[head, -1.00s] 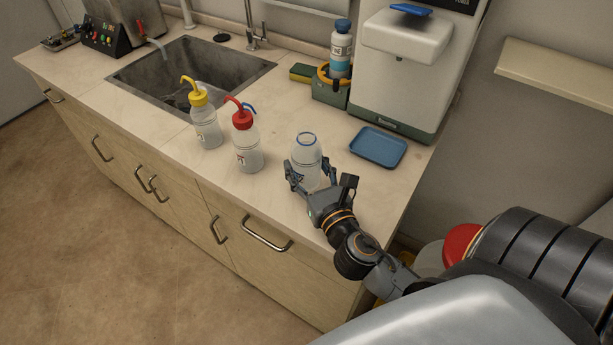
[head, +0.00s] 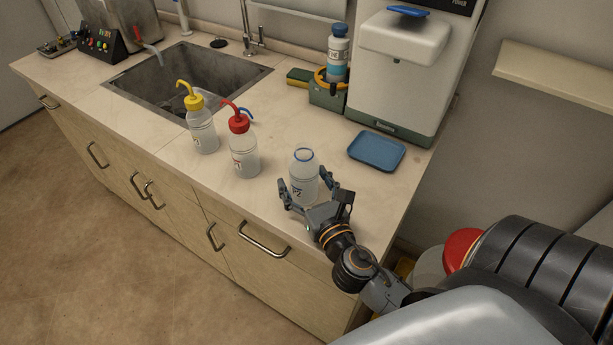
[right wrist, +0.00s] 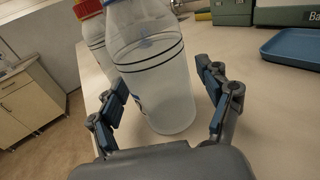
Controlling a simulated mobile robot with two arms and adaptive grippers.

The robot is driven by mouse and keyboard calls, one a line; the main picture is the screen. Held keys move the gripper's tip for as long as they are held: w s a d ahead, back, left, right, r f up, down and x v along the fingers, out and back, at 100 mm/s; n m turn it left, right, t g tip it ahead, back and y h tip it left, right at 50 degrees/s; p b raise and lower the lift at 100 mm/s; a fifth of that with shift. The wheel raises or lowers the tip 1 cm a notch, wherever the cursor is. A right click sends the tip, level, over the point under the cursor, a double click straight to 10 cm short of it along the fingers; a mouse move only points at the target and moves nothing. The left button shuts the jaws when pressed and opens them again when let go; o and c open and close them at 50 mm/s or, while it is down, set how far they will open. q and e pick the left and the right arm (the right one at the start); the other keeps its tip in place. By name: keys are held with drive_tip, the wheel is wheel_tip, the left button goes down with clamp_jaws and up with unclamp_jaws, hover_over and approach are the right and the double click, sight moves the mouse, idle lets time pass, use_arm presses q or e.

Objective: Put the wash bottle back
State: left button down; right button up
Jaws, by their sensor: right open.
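A translucent white wash bottle (head: 304,182) with a blue neck ring and no cap visible stands upright on the counter, near its front edge. My right gripper (head: 316,196) is open at the bottle's near side, its fingers spread to either side. In the right wrist view the bottle (right wrist: 155,85) stands just beyond and between the open fingers (right wrist: 165,105), with gaps on both sides; its top is cut off. A red-capped wash bottle (head: 244,155) and a yellow-capped wash bottle (head: 202,130) stand to its left. My left gripper is out of view.
A blue tray (head: 377,150) lies to the right, before a white dispenser (head: 405,80). A green caddy (head: 327,95) holds a blue-capped bottle (head: 338,58). A sink (head: 150,85) is at the left.

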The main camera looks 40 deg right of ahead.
drive_tip(key=shift+s+r, duration=0.1)
drive_tip(key=s+b, duration=0.1)
drive_tip(key=s, duration=0.2)
drive_tip(key=s+a+b, duration=0.1)
drive_tip(key=s+b, duration=0.1)
drive_tip(key=s, duration=0.1)
drive_tip(key=s+a+b, duration=0.1)
drive_tip(key=s, duration=0.3)
drive_tip(key=shift+s+f+b, duration=0.1)
drive_tip(key=shift+f+b, duration=0.1)
drive_tip(key=shift+b, duration=0.15)
drive_tip(key=shift+s+a+r, duration=0.2)
drive_tip(key=shift+s+r, duration=0.05)
drive_tip(key=shift+s, duration=0.45)
